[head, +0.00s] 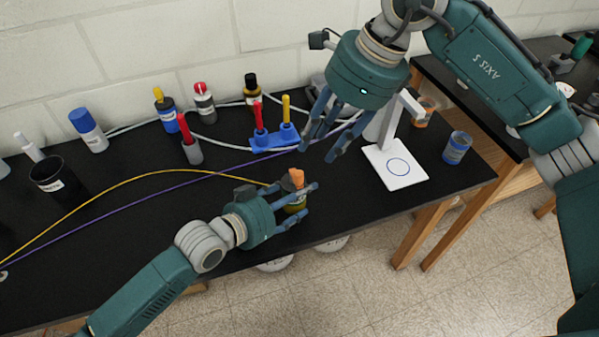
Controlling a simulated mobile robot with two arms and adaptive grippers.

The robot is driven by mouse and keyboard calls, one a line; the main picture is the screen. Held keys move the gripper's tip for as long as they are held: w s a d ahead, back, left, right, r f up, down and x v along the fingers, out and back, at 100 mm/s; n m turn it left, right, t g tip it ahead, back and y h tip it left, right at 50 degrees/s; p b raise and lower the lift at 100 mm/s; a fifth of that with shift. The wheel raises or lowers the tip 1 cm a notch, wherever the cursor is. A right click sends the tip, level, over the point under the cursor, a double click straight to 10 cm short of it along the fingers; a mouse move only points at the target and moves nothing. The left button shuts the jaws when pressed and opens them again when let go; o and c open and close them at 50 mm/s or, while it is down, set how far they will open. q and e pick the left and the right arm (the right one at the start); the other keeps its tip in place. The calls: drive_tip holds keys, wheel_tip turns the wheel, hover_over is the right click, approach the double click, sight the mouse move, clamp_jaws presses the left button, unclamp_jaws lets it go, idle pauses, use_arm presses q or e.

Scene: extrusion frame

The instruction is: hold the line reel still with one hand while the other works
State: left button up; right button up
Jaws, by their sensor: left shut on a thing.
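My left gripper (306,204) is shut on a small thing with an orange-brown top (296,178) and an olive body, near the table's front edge. A yellow line runs to it from the left, so it looks like the line reel; the fingers hide much of its body. My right gripper (328,139) is above the table behind it, pointing down, with its fingers apart. A purple line (150,195) runs across the table and passes by the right fingers; I see no grip on it. The yellow line (120,182) arcs over the table's left half.
A blue rack (274,138) with red and yellow handled tools, several bottles and a black cup (55,178) stand along the back and left. A white stand (400,170) and a blue jar (457,148) stand at right.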

sight(299, 172)
drive_tip(key=a+f+m, duration=0.1)
drive_tip(key=f, duration=0.2)
drive_tip(key=a+f, duration=0.1)
drive_tip(key=f, duration=0.3)
drive_tip(key=w+a+f+m, duration=0.1)
drive_tip(key=a+f, duration=0.1)
drive_tip(key=f, duration=0.1)
drive_tip(key=shift+f+m+t, duration=0.3)
drive_tip(key=shift+f+t, duration=0.05)
drive_tip(key=shift+t, duration=0.05)
drive_tip(key=shift+w, duration=0.1)
clamp_jaws()
